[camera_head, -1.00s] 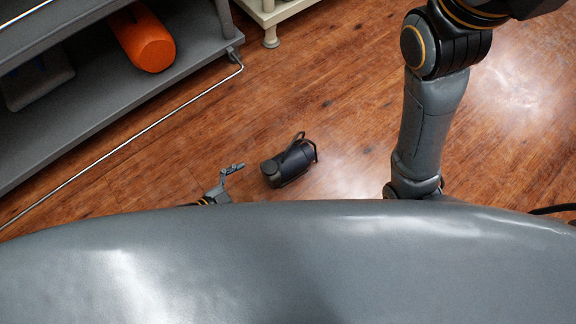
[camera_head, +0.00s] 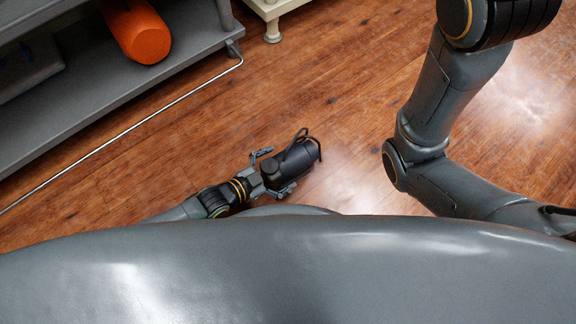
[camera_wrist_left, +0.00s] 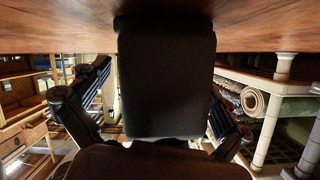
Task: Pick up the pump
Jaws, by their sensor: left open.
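The pump (camera_head: 292,165) is a black cylinder with a curved handle or hose at its far end, lying on the wooden floor. My left gripper (camera_head: 273,172) is open, with one finger on each side of the pump's near end. In the left wrist view the pump (camera_wrist_left: 167,80) is a large dark block between the two spread fingers of the left gripper (camera_wrist_left: 150,115). Whether the fingers touch it cannot be told. My right arm shows at the right of the head view, but its gripper is out of view.
A grey shelf (camera_head: 120,77) with an orange cylinder (camera_head: 138,32) on it stands at the upper left. A cream furniture leg (camera_head: 271,30) is at the top. The floor beyond the pump is clear.

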